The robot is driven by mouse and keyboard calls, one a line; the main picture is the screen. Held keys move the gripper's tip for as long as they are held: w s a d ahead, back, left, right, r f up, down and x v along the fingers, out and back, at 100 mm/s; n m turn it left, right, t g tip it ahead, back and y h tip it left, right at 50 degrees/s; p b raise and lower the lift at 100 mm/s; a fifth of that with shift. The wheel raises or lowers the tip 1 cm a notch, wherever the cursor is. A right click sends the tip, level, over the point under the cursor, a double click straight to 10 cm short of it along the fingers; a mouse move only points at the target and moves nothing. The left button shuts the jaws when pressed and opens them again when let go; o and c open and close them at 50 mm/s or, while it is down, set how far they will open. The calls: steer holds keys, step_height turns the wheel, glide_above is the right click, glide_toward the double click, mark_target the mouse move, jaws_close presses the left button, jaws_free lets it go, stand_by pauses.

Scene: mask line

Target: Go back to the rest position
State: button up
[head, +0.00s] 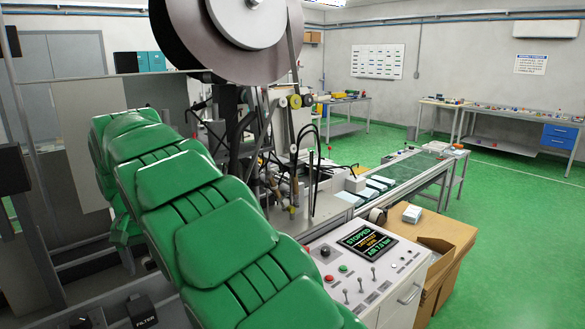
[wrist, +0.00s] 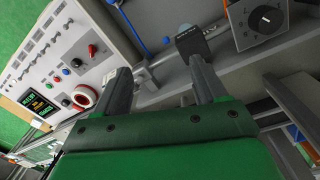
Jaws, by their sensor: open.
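My gripper (wrist: 158,75) shows in the wrist view with its two grey fingers spread apart. Nothing is between them. A small dark grey block (wrist: 192,40) is by the tip of the right finger; I cannot tell whether they touch. My green-covered arm runs across the left and lower middle of the head view, and the gripper itself does not show there. The control panel (head: 355,262) is right of my arm, its screen (head: 367,242) reading "STOPPED" and "AIR 7.0 bar". The panel (wrist: 60,50) also shows at the left of the wrist view.
A large reel (head: 225,35) and machine parts stand close behind my arm. A conveyor (head: 405,172) runs off to the back right. An open cardboard box (head: 440,252) is right of the panel. A box with a dial (wrist: 262,20) is at the wrist view's top right. Green floor (head: 520,245) is clear at right.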

steer(key=s+d+r+m+g, duration=0.1)
steer(key=s+d+r+m, duration=0.1)
steer(key=d, duration=1.4)
steer(key=s+d+r+m, duration=0.1)
steer(key=s+d, duration=0.1)
steer(key=d, duration=1.4)
steer(key=s+d+f+m, duration=0.1)
steer(key=s+d+f, duration=0.3)
steer(key=s+d, duration=0.5)
steer(key=s+d+f, duration=0.4)
steer(key=s+d, duration=0.5)
steer(key=s, duration=0.8)
steer(key=shift+f+m+g+y, duration=0.25)
steer(key=shift+m+g+y, duration=0.05)
steer(key=shift+m+g, duration=0.1)
steer(key=shift+d, duration=0.1)
steer(key=shift+c, duration=0.4)
